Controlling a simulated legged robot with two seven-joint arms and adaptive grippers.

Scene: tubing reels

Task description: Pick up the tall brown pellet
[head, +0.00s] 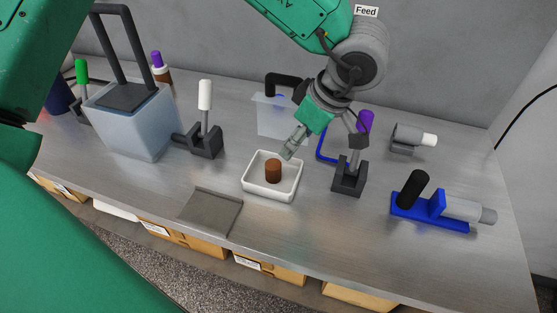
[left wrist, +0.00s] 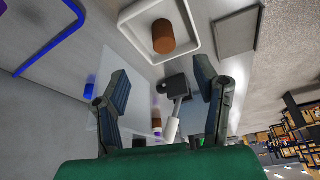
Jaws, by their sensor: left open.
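The brown pellet (head: 273,171) is a short upright cylinder inside a small white tray (head: 268,194) near the middle of the bench. In the left wrist view the pellet (left wrist: 163,37) shows in full near the top, beyond the fingertips. My left gripper (head: 291,150) is above and just right of the pellet, near the tray's back right edge, and apart from the pellet. Its two fingers stand wide apart with nothing between them in the left wrist view (left wrist: 163,78). My right gripper is not in view.
Right of the tray stands a dark holder (head: 349,180) with a purple-capped item; farther right is a blue fixture (head: 430,213). A dark holder (head: 206,142) with a white-topped item and a large translucent bin (head: 130,125) are left. A flat grey plate (head: 210,211) lies front left.

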